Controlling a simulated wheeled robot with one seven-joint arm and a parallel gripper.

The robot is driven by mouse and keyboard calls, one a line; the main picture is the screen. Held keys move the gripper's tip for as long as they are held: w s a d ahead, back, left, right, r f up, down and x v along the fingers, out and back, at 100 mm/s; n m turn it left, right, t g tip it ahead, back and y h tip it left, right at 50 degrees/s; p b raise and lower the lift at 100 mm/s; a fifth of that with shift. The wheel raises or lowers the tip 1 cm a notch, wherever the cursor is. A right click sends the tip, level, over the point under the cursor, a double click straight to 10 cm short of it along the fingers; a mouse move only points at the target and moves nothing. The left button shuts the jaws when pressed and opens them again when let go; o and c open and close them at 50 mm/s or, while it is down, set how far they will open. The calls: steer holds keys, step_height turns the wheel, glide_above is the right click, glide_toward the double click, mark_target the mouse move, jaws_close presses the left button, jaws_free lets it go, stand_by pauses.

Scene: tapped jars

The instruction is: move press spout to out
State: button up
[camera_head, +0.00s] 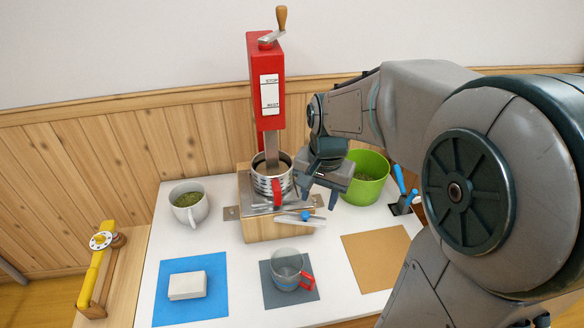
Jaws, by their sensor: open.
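The red press (267,92) stands on a wooden block (266,229) at the back of the white table, with a crank handle on top and a label reading STOP and REST. A metal cylinder (272,182) with a red part sits under its ram. A clear spout (299,219) with a blue knob (305,215) lies at the front of the metal plate and points right. My gripper (318,200) is just right of the cylinder and above the spout, fingers apart and pointing down. Whether a finger touches anything, I cannot tell.
A clear cup with a red handle (286,268) stands on a grey mat (268,298). A white block (187,285) lies on a blue mat (210,311). A white mug (189,207) stands left, a green bowl (366,178) right. A tan mat (374,255) is bare.

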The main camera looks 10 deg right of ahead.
mark_target(305, 214)
steer(key=w+f+m+g+p, duration=0.1)
steer(key=w+f+m+p, duration=0.1)
steer(key=w+m, duration=0.6)
steer(key=f, duration=0.4)
steer(key=w+f+n+b, duration=0.1)
steer(key=f, duration=0.4)
steer(key=f+n+b, duration=0.1)
steer(key=f, duration=0.4)
steer(key=shift+w+a, duration=0.15)
steer(key=shift+w, duration=0.15)
jaws_close()
